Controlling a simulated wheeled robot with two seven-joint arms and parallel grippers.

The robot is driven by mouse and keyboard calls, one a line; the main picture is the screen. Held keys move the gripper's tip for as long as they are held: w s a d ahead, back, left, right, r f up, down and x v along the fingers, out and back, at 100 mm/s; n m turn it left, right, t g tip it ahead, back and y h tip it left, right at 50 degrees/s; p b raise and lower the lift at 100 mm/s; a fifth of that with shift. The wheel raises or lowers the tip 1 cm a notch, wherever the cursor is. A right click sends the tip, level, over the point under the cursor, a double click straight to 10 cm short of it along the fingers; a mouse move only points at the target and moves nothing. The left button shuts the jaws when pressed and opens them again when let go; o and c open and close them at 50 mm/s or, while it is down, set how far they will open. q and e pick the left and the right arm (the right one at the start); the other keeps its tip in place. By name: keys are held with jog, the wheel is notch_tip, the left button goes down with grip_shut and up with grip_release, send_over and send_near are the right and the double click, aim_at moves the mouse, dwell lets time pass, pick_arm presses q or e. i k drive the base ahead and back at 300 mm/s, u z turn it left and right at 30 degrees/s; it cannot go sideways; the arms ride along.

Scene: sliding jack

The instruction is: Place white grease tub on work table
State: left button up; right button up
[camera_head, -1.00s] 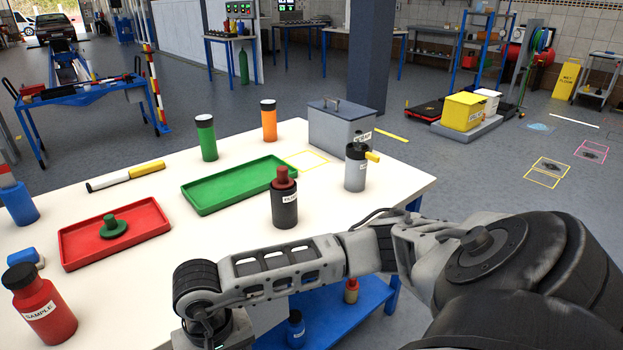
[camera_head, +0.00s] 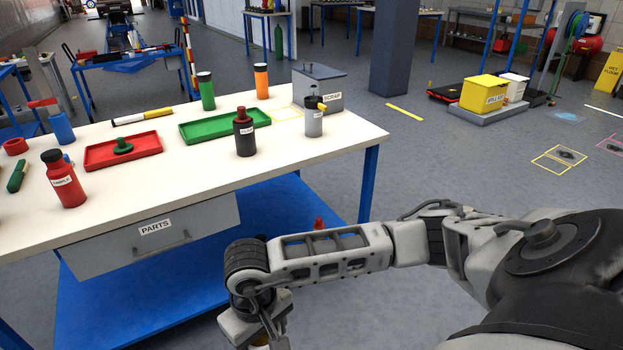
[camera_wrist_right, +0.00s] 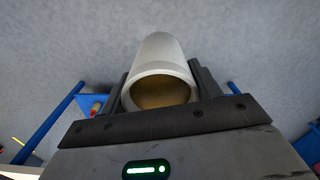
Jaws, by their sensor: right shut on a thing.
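The white grease tub (camera_wrist_right: 163,55) is a pale cylinder with a round open mouth and tan contents, seen in the right wrist view. My right gripper (camera_wrist_right: 160,84) is shut on it, with a dark finger on each side. In the head view, my right wrist is low at the bottom edge, in front of the work table; the tub is mostly cut off there. The work table (camera_head: 290,160) has a white top, blue legs and a drawer marked PARTS (camera_head: 155,228). My left gripper is not in view.
On the table stand a red SAMPLE bottle (camera_head: 68,180), a red tray (camera_head: 100,156), a green tray (camera_head: 200,132), a dark bottle (camera_head: 244,138), a grey canister (camera_head: 314,122) and a SCRAP bin (camera_head: 318,82). The table's front right is bare. A blue shelf (camera_head: 190,300) lies below.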

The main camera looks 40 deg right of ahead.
aim_at(284, 114)
jog(key=k, duration=0.4)
jog(key=z, duration=2.2)
jog(key=i, duration=7.75)
jog(key=u, duration=5.3)
jog(key=i, duration=0.65)
jog(key=u, duration=0.05)
